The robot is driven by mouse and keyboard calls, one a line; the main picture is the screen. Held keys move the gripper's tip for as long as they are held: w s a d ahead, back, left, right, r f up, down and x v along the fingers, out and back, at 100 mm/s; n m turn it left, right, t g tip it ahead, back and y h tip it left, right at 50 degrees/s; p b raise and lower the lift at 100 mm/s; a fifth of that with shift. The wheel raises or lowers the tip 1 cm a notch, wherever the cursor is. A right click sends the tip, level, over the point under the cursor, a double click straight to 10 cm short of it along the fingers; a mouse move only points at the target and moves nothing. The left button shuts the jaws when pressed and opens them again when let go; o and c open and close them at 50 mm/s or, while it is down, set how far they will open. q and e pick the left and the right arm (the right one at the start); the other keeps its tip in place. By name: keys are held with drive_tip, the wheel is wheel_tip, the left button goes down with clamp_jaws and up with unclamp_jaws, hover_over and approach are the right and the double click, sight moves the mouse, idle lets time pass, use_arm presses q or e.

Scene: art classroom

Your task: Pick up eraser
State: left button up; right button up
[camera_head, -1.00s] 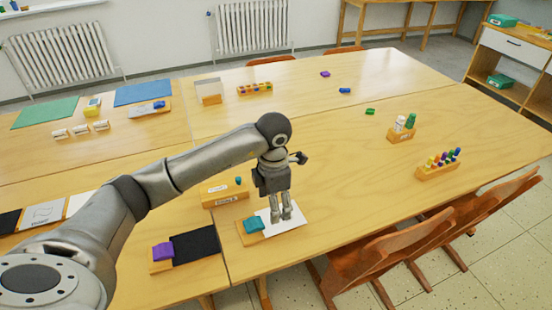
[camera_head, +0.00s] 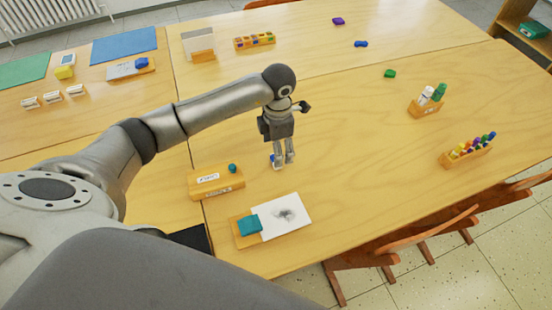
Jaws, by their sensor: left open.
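My left gripper (camera_head: 281,160) is open, pointing down over the table, right of the wooden holder. A small blue thing shows at its fingertips, mostly hidden by them; I cannot tell whether it is an eraser. Small eraser-like blocks lie loose at the back: a purple one (camera_head: 338,21), a blue one (camera_head: 361,44) and a green one (camera_head: 390,73). A teal block (camera_head: 249,225) sits on a wooden board beside a white sheet with a dark smudge (camera_head: 285,216), in front of the gripper. My right gripper is not in view.
A wooden holder (camera_head: 215,184) with a label is left of the gripper. A bottle stand (camera_head: 424,107) and a rack of colored pens (camera_head: 466,153) stand at the right. Wooden chairs (camera_head: 425,237) line the front edge. The tabletop (camera_head: 350,140) right of the gripper is clear.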

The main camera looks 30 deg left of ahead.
use_arm(q)
drive_tip(key=shift+f, duration=0.35)
drive_tip(key=f, duration=0.1)
drive_tip(key=f+p, duration=0.1)
drive_tip(key=f, duration=0.1)
drive_tip(key=shift+w+f, duration=0.25)
drive_tip(key=shift+f, duration=0.65)
drive_tip(key=shift+c, duration=0.9)
drive_tip(key=c, duration=0.8)
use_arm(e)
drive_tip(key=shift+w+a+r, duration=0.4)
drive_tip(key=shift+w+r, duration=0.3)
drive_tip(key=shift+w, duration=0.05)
use_arm(q)
drive_tip(key=shift+r, duration=0.1)
